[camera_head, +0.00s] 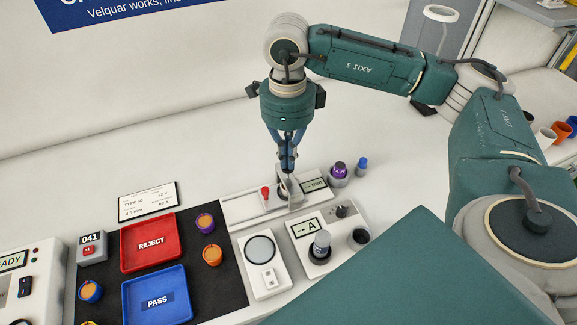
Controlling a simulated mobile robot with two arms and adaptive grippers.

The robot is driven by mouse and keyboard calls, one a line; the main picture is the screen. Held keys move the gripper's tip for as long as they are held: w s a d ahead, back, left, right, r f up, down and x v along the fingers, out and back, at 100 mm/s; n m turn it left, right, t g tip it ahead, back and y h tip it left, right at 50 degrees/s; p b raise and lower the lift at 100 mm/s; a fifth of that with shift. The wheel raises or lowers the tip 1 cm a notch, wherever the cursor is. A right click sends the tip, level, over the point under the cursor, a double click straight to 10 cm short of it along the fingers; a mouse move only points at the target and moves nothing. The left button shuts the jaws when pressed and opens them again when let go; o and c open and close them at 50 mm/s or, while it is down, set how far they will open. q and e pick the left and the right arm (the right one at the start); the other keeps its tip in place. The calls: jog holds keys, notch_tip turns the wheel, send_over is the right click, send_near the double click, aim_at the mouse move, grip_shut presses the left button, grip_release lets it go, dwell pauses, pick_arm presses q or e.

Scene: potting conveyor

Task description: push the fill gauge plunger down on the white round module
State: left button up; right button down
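My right gripper (287,165) points straight down, its blue fingers close together. They look shut, with nothing visible held between them. Its tips are right above or touching the upright part of the fill gauge (240,208), a pale flat fixture with a red-topped lever (265,193) and a small "mm" display (314,184). The plunger and the white round module are not clearly told apart under the fingertips; a small grey-white part (290,190) shows there, partly hidden. My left gripper is not in view.
A purple-topped pot (339,171) and a blue one (361,166) stand right of the gauge. In front are a meter marked A (305,228) and a white scale-like device (262,252). Red REJECT (151,260) and blue PASS (146,314) trays lie left. The surface behind is clear.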

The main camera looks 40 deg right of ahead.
jog(key=shift+f+b, duration=0.95)
jog(key=shift+f, duration=0.1)
jog(key=shift+r, duration=0.1)
dwell(0.5)
jog(key=shift+r+p, duration=2.45)
jog(key=shift+r, duration=1.5)
